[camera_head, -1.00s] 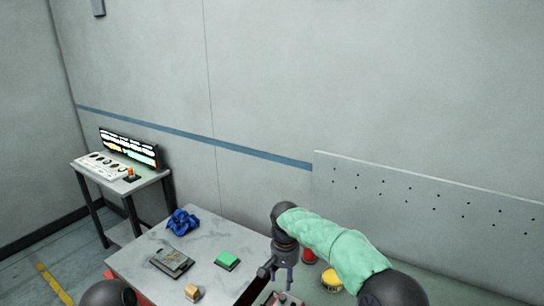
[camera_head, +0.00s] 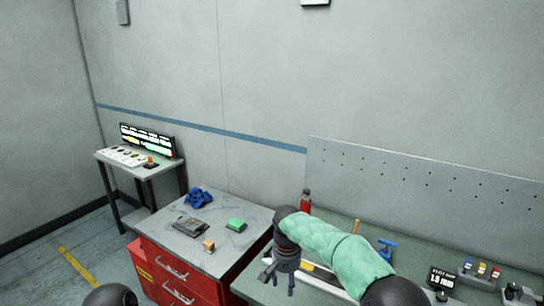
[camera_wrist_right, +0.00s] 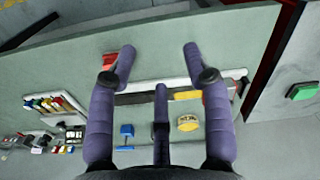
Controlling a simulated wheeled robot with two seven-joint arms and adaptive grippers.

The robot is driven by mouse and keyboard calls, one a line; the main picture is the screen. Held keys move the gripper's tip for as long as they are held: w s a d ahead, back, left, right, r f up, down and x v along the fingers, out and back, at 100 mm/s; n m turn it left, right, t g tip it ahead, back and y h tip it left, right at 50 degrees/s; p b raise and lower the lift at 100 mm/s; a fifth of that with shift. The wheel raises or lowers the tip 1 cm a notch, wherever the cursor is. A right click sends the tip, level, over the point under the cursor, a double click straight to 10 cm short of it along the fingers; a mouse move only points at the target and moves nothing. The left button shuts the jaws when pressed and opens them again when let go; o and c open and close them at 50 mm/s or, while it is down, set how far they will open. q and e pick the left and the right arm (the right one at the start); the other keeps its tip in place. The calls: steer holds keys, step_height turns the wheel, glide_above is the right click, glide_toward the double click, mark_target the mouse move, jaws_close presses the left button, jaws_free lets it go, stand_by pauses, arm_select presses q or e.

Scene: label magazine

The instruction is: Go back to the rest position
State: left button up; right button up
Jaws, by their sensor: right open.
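My right arm, in a green sleeve, reaches in from the lower right of the head view. Its gripper (camera_head: 282,278) points down over the left end of the green workbench (camera_head: 262,292). In the right wrist view the gripper (camera_wrist_right: 158,62) has its dark fingers spread wide, with nothing between them. The bench top shows beyond the fingers, with a long tray (camera_wrist_right: 145,98) on it. Only a dark rounded part of my left arm shows at the bottom left of the head view; the left gripper is not in view.
A red drawer cabinet (camera_head: 172,268) stands left of the bench. Its top holds a blue part (camera_head: 199,198), a grey device (camera_head: 190,227), a green block (camera_head: 236,225) and a small wooden block (camera_head: 209,246). A red bottle (camera_head: 305,201) stands behind my arm. A console table (camera_head: 140,165) stands farther left.

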steer(key=s+d+f+y+b, duration=0.1)
steer(key=s+f, duration=0.3)
steer(key=f, duration=0.6)
steer(key=s+f+y+b, duration=0.15)
steer(key=s+f, duration=0.25)
steer(key=f, duration=0.5)
steer(key=s+d+f+y+b, duration=0.1)
steer(key=s+f, duration=0.3)
steer(key=f, duration=0.6)
arm_select(q)
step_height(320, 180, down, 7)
steer(key=b, duration=0.3)
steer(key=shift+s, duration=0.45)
arm_select(e)
steer(key=s+d+f, duration=0.2)
steer(key=s+f, duration=0.3)
steer(key=s, duration=0.5)
steer(key=s+d+f, duration=0.1)
steer(key=s+f, duration=0.4)
steer(key=s, duration=0.5)
steer(key=shift+s+d+f+m, duration=0.25)
steer(key=shift+d+f+m, duration=0.05)
steer(key=shift+d+f, duration=0.1)
